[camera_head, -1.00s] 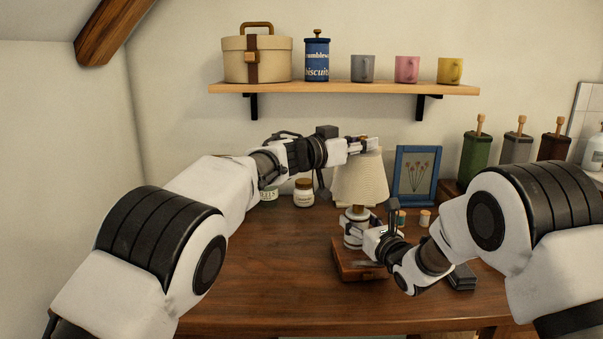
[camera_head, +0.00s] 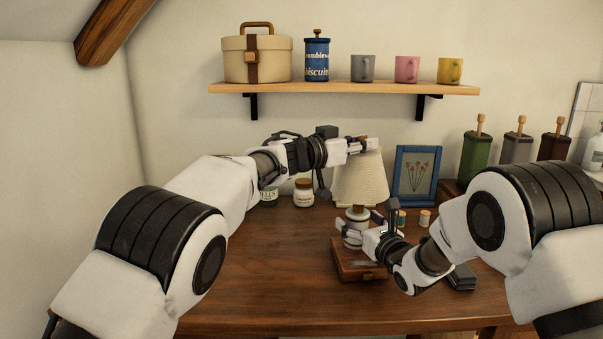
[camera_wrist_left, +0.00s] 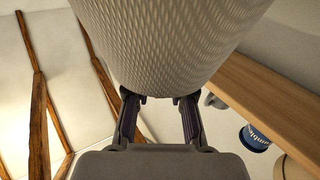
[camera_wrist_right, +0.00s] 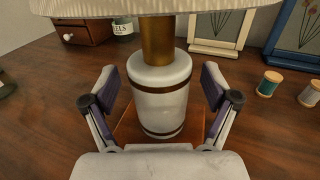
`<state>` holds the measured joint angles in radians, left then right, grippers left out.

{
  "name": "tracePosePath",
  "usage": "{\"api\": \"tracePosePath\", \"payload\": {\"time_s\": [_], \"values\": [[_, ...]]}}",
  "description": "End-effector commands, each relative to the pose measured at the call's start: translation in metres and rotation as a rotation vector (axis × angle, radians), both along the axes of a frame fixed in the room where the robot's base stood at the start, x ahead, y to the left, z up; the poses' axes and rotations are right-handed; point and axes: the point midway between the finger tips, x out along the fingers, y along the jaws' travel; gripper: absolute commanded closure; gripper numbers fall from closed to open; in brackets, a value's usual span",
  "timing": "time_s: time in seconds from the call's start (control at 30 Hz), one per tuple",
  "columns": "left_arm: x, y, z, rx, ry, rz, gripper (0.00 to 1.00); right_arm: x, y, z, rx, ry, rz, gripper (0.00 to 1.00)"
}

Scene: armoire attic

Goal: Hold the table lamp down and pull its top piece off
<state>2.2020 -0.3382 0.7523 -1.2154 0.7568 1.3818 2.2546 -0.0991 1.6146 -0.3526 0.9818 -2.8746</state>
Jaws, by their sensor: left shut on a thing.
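The table lamp has a cream ribbed shade (camera_head: 360,178), a brass neck (camera_wrist_right: 157,40) and a white cylindrical base (camera_wrist_right: 160,98) with dark bands. It stands upright on a reddish-brown wooden block (camera_head: 346,271). My left gripper (camera_head: 370,145) is shut on the upper part of the shade; in the left wrist view the shade (camera_wrist_left: 170,45) hides the tips' contact. My right gripper (camera_head: 361,222) is open around the white base. In the right wrist view its fingers (camera_wrist_right: 160,85) stand on either side of the base with gaps.
A blue picture frame (camera_head: 417,174), thread spools (camera_head: 425,218) and a jar (camera_head: 304,192) stand near the lamp. A dark object (camera_head: 462,277) lies by my right wrist. A wall shelf (camera_head: 345,90) with mugs and tins is above. The table's front left is clear.

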Motion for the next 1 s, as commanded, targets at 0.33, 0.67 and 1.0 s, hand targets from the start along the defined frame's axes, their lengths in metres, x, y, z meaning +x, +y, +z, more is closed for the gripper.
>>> {"api": "tracePosePath", "payload": {"time_s": [0.33, 0.67, 1.0], "values": [[0.000, 0.000, 0.000, 0.000, 0.000, 0.000, 1.00, -0.023, -0.010, 0.000, 0.000, 0.002, -0.001, 0.13], [0.000, 0.000, 0.000, 0.000, 0.000, 0.000, 1.00, -0.097, -0.038, 0.000, 0.003, 0.003, -0.002, 0.13], [0.000, 0.000, 0.014, -0.001, -0.001, 0.000, 1.00, -0.112, -0.043, 0.017, 0.003, 0.002, 0.001, 0.13]]}}
